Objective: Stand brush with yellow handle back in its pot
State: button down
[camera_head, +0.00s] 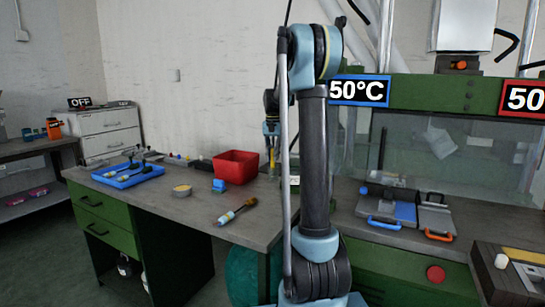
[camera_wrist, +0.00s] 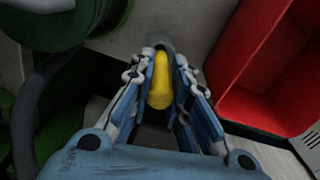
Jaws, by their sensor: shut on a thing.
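My gripper (camera_head: 271,128) is above the back right part of the grey workbench (camera_head: 190,215), pointing down, just right of the red bin (camera_head: 237,167). In the wrist view my gripper (camera_wrist: 160,92) is closed around the yellow handle (camera_wrist: 160,80) of the brush, which lies between its two blue fingers. In the head view a small bit of yellow shows just under the fingers. The brush's bristles cannot be made out. A grey rounded shape lies at the handle's far end in the wrist view; I cannot tell whether it is the pot.
The red bin (camera_wrist: 262,75) stands close to the right of my fingers in the wrist view. A blue tray (camera_head: 127,177) with tools, a round tan item (camera_head: 182,190), a blue block (camera_head: 219,185) and a dark-ended tool (camera_head: 236,211) lie on the bench. The bench's front left is clear.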

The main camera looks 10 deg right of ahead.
jog(key=c, duration=1.4)
grip_release()
jog(key=shift+c, duration=0.2)
notch_tip(320, 180, up, 12)
